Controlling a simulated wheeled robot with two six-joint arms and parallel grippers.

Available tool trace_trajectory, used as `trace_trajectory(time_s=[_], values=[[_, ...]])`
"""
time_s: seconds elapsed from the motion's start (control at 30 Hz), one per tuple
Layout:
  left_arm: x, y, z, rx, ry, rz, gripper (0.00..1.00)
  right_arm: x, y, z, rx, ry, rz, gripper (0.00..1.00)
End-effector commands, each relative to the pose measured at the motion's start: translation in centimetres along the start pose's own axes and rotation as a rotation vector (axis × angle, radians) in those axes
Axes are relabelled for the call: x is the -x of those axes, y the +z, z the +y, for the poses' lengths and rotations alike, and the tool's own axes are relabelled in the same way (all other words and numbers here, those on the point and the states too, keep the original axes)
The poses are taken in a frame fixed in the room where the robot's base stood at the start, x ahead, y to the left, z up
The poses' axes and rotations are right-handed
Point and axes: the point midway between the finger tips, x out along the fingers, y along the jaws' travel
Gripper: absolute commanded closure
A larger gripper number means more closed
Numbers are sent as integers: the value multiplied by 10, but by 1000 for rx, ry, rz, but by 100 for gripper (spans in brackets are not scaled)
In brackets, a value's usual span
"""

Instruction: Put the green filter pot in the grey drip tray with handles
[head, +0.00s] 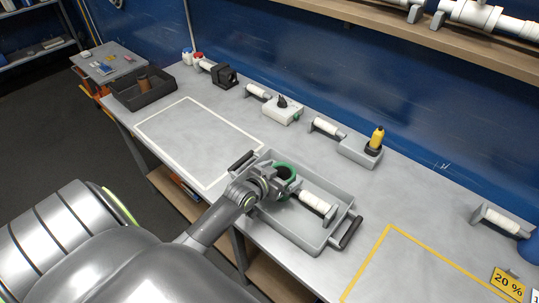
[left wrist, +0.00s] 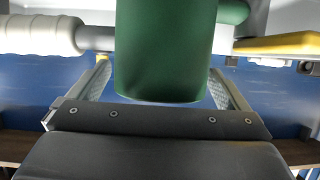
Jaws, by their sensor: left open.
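The green filter pot (head: 291,167) is within the outline of the grey drip tray (head: 298,224), towards its left end. Its white-gripped handle (head: 315,202) points right over the tray floor. My left gripper (head: 278,186) is at the pot and partly hides it. In the left wrist view the green pot (left wrist: 165,50) fills the middle, between the open fingers of the left gripper (left wrist: 159,68), with the white handle grip (left wrist: 40,35) to the left. Gaps show beside the pot. Whether its base touches the tray floor is hidden. My right gripper is not in view.
A white-outlined area (head: 197,138) and a yellow-outlined area (head: 420,262) are empty on the bench. Several white-handled items, including one with a yellow bottle (head: 377,138), stand along the back. A dark box (head: 142,92) stands left. Black handles (head: 350,233) project from the tray ends.

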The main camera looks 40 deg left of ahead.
Motion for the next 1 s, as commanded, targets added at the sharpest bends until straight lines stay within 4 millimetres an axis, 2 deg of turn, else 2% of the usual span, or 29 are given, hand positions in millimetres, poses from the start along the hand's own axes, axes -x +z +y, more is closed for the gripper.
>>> trace_trajectory(time_s=[0.4,0.6,0.8,1.0], values=[[72,3,-1,-3,-1,-3,2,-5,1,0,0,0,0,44],[102,2,-1,-2,-1,-3,2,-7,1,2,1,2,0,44],[115,1,0,0,0,-2,2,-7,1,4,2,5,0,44],[116,1,0,0,0,-2,2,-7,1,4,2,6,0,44]])
